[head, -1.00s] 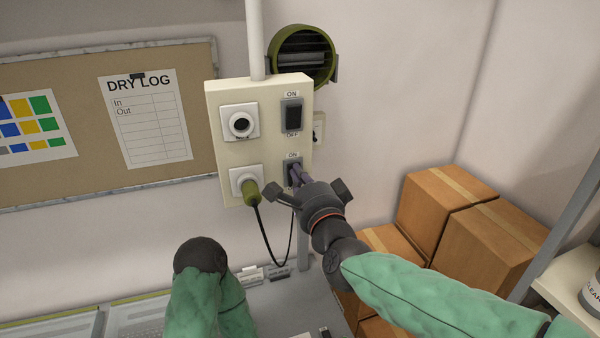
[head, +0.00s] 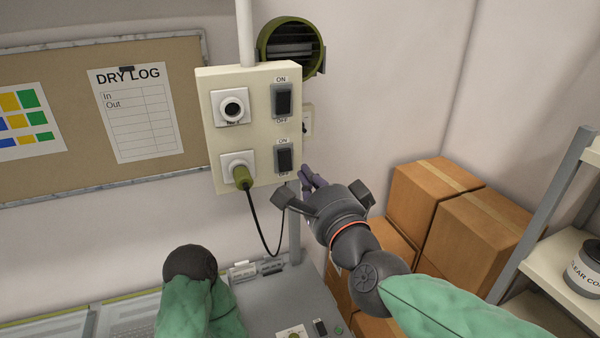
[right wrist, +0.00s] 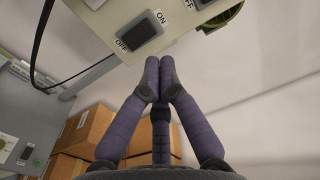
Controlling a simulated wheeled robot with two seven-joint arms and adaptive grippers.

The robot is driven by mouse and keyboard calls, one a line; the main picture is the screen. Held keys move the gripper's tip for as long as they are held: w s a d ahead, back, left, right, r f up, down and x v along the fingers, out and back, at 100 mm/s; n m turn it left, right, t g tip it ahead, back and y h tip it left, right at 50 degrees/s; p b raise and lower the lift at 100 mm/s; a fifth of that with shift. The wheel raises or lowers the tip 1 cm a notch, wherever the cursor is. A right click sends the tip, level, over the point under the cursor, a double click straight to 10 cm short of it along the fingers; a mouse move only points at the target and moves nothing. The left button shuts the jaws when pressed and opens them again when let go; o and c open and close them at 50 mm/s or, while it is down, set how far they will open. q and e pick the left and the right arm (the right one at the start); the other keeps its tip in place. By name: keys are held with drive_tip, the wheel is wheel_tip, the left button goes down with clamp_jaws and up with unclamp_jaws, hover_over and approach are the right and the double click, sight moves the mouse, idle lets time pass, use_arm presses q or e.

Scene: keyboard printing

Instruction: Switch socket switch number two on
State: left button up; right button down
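A cream socket box (head: 258,150) on the wall carries two sockets with a dark rocker switch beside each. The upper switch (head: 283,100) and the lower switch (head: 284,158) each have ON above and OFF below. The lower switch also shows in the right wrist view (right wrist: 139,31); I cannot tell which way it is tipped. The number labels are too small to read. My right gripper (head: 311,176) is just right of and below the lower switch, apart from it. Its fingertips (right wrist: 160,70) are together and empty.
A round vent (head: 291,47) is behind the box. Cardboard boxes (head: 432,190) and a shelf (head: 555,245) stand at the right.

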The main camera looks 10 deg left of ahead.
drive_tip(key=w+d+f+n+g+h+b, duration=0.15)
drive_tip(key=d+f+b, duration=0.25)
drive_tip(key=f, duration=1.4)
drive_tip(key=w+d+f+n+g+h+b, duration=0.1)
drive_tip(key=d+f+n+g+h+b, duration=0.2)
drive_tip(key=f, duration=1.4)
drive_tip(key=w+d+f+n+g+h+b, duration=0.15)
drive_tip(key=d+f+b, duration=0.3)
drive_tip(key=f, duration=1.35)
drive_tip(key=s+d+f+g+b, duration=0.2)
drive_tip(key=s+f, duration=0.1)
drive_tip(key=f, duration=0.5)
drive_tip(key=s+d+f+n+g+h+b, duration=0.1)
drive_tip(key=s+d+f+b, duration=0.2)
drive_tip(key=f, duration=0.5)
drive_tip(key=s+d+f+g+b, duration=0.15)
drive_tip(key=s+f, duration=0.25)
drive_tip(key=f, duration=0.4)
use_arm(q)
wheel_tip(320, 180, down, 22)
drive_tip(key=b, duration=0.3)
drive_tip(key=shift+s+r+b, duration=0.25)
drive_tip(key=shift+b, duration=0.05)
use_arm(e)
drive_tip(key=s+d+f+n+g, duration=0.1)
drive_tip(key=s+f+g, duration=0.3)
drive_tip(key=s+f, duration=0.9)
drive_tip(key=shift+s+d+f+n+y, duration=0.3)
drive_tip(key=shift+d+f+n, duration=0.1)
drive_tip(key=shift+d, duration=0.3)
